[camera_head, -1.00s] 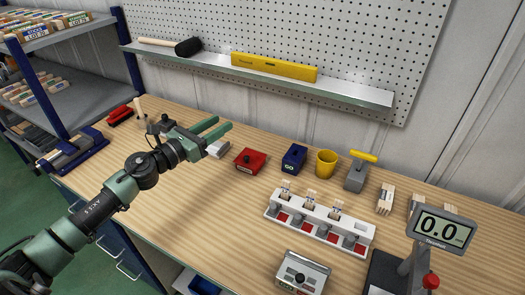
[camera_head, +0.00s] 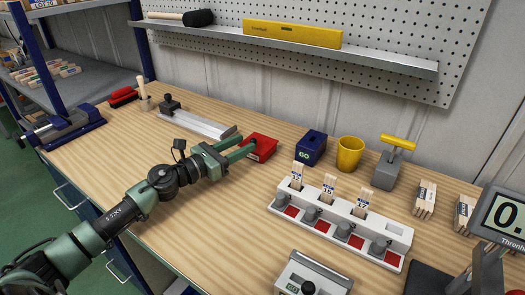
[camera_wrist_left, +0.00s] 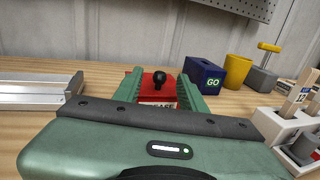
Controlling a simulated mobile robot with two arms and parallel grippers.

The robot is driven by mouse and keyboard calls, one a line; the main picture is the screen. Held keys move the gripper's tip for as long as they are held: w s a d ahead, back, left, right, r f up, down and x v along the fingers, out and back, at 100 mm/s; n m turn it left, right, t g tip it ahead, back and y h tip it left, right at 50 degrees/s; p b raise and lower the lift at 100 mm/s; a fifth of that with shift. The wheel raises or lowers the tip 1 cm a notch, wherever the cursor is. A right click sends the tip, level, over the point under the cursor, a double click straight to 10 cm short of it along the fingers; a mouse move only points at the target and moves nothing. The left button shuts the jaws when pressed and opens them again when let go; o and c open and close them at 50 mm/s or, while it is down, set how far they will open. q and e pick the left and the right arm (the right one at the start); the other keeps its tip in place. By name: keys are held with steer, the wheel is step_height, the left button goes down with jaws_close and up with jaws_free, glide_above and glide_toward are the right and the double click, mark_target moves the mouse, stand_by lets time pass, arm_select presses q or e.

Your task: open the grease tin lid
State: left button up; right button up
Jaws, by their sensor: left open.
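The grease tin (camera_head: 264,151) is a red box on the table, left of the blue GO box; its lid looks shut. In the left wrist view the black knob (camera_wrist_left: 160,79) stands on its red top, with a partly hidden "...EASE" label in front. My left gripper (camera_head: 246,143) is open, its green fingers pointing at the tin from the left. In the left wrist view the tin and knob show between the two fingers (camera_wrist_left: 160,88). I cannot tell whether the fingers touch the tin. My right gripper is not in view.
Right of the tin stand a blue GO box (camera_head: 311,149), a yellow cup (camera_head: 349,154) and a yellow-handled grey tool (camera_head: 389,170). A white rack (camera_head: 335,222) with sticks lies nearer. A metal rail (camera_head: 200,126) lies behind my left gripper.

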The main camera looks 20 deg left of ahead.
mark_target(256, 139)
arm_select(q)
steer(key=shift+w+d, duration=0.25)
steer(key=shift+w, duration=0.25)
steer(key=p+x, duration=0.2)
steer(key=x, duration=0.4)
steer(key=shift+w+d+f, duration=0.15)
steer(key=shift+w+d, duration=0.05)
steer(key=shift+w, duration=0.15)
jaws_close()
stand_by(0.7)
